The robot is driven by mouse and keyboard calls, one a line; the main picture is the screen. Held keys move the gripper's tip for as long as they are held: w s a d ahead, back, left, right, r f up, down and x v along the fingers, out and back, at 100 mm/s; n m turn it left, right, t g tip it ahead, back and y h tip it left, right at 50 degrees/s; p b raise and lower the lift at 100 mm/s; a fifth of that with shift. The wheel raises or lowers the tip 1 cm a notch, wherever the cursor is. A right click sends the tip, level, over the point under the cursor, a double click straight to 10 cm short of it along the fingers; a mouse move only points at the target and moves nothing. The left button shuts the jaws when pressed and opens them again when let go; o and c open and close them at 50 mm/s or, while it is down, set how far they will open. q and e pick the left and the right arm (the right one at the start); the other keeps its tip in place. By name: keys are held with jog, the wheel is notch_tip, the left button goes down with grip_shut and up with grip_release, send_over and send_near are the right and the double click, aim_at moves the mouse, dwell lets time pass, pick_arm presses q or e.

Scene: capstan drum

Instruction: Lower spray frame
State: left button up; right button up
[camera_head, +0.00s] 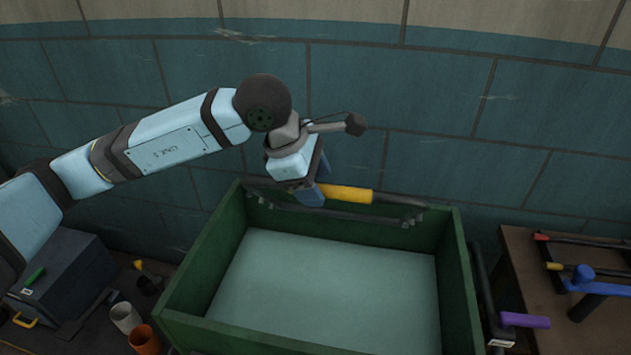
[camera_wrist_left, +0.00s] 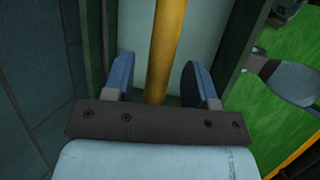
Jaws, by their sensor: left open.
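The spray frame is a dark bar (camera_head: 278,196) with a yellow grip (camera_head: 347,194), running along the back rim of a green tub (camera_head: 207,268). Small dark fittings show along it. My left gripper (camera_head: 311,192) is at the left part of the yellow grip, with its blue fingers pointing down. In the left wrist view the yellow grip (camera_wrist_left: 164,40) runs between the two blue fingers, which are open with gaps on both sides. My right gripper is not in view.
A wooden table (camera_head: 535,275) with several coloured-handled tools stands at the right. A purple handle (camera_head: 525,320) sticks out beside the tub. At lower left are a grey box (camera_head: 62,275), a white cup (camera_head: 125,317) and an orange cup (camera_head: 144,339). A tiled wall rises close behind the tub.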

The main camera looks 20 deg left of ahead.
pick_arm(q)
jog(key=p+v, duration=0.2)
jog(key=v, duration=1.1)
jog(key=shift+s+r, duration=0.15)
jog(key=shift+r, duration=0.05)
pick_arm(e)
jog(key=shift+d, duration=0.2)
pick_arm(q)
jog(key=shift+c, duration=0.5)
